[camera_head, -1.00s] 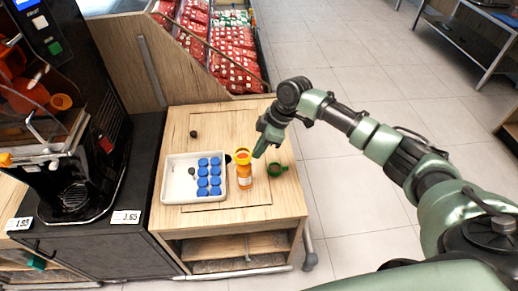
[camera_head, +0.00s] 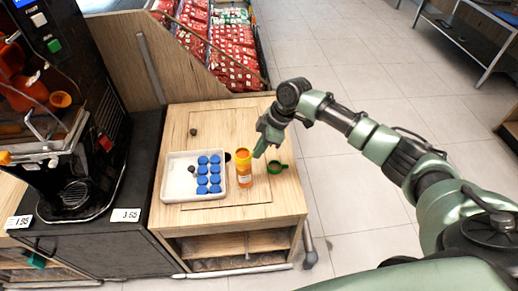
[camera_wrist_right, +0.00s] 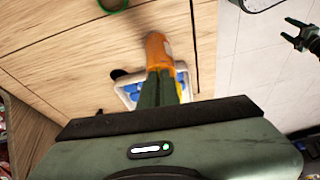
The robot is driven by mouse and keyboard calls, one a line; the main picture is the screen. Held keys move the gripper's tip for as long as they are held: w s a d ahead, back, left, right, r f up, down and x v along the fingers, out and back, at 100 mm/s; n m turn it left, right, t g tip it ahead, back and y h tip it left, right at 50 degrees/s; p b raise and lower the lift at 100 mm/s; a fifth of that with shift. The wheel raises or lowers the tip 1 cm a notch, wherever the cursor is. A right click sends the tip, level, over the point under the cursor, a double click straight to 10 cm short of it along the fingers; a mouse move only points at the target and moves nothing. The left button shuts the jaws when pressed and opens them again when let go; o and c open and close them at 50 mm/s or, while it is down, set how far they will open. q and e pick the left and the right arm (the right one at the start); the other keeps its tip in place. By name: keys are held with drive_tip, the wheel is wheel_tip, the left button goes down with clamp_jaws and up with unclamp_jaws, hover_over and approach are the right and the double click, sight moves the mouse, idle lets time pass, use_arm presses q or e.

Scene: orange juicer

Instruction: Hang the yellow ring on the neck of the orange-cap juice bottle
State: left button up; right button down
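The orange juice bottle (camera_head: 244,178) stands upright on the wooden table, right of the white tray. A yellow-orange band (camera_head: 243,154) shows at its top. I cannot separate the yellow ring from the cap there, or tell how it sits. My right gripper (camera_head: 257,152) is tilted down just right of the bottle top. In the right wrist view, its green fingers (camera_wrist_right: 158,80) lie close together, their tips at the orange bottle (camera_wrist_right: 156,46). Whether they grip the ring is hidden. A dark two-pronged gripper, apparently my left (camera_wrist_right: 297,36), is spread at the upper right.
The white tray (camera_head: 168,190) holds several blue caps (camera_head: 203,179). A green ring (camera_head: 277,167) lies close right of the bottle. A small dark object (camera_head: 193,132) lies farther back. The black juicer (camera_head: 75,150) stands left.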

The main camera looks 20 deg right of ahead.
drive_tip(key=shift+f, duration=0.45)
idle(0.5)
drive_tip(key=c, duration=1.2)
unclamp_jaws()
drive_tip(key=shift+r, duration=0.1)
drive_tip(key=shift+r+p, duration=3.4)
drive_tip(key=shift+r, duration=0.1)
drive_tip(key=shift+s+a+f, duration=0.1)
drive_tip(key=shift+f, duration=0.05)
